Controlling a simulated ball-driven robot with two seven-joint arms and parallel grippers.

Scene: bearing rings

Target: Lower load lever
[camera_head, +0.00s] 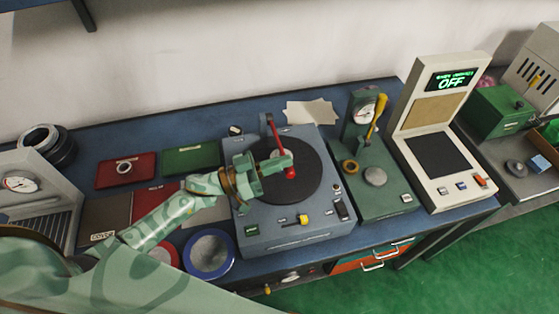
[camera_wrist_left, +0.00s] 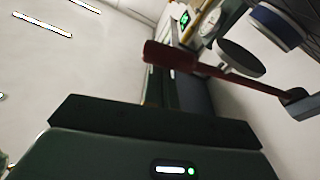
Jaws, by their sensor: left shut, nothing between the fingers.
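The load lever (camera_head: 274,133) appears to be the red arm on the grey-blue machine (camera_head: 260,232) with the black round disc (camera_head: 308,182). Its far end is at the back of the machine and it slants forward over the disc. My left gripper (camera_head: 284,161) is shut and empty, over the disc at the lever's front part, and hides some of it. A red piece (camera_head: 290,173) shows just below the fingers. In the left wrist view the red lever (camera_wrist_left: 215,73) crosses beyond the dark gripper body. I cannot tell whether they touch. My right gripper is not in view.
A green dial stand (camera_head: 373,190) and a display unit reading OFF (camera_head: 440,190) stand to the right. Red and green trays (camera_head: 190,160), a blue-rimmed dish (camera_head: 232,262) and a dial device (camera_head: 22,184) are to the left. Papers (camera_head: 311,112) lie behind the machine.

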